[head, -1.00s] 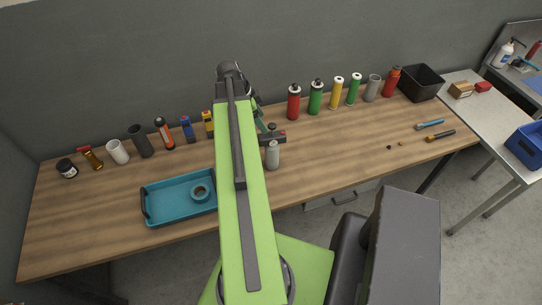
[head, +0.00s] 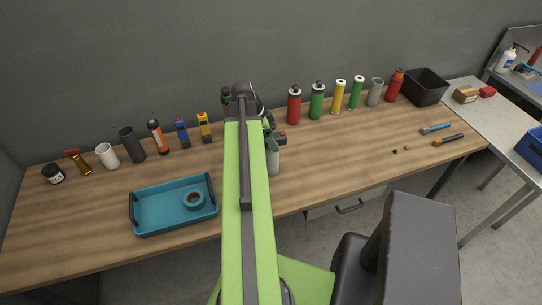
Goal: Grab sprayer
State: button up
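A grey bottle (head: 274,162), which looks like the sprayer, stands upright on the wooden table just right of my green arm. Its top is covered by my gripper (head: 276,140), and the arm hides part of its left side. My gripper is at the bottle's top, small and mostly hidden by the arm. I cannot tell whether its fingers touch the bottle or how far apart they are.
Several bottles and cans, including a red one (head: 294,105), line the back near the wall. A black bin (head: 425,88) stands at the far right.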

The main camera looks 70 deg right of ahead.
grip_shut()
dwell(0.3)
jog(key=shift+r, duration=0.1)
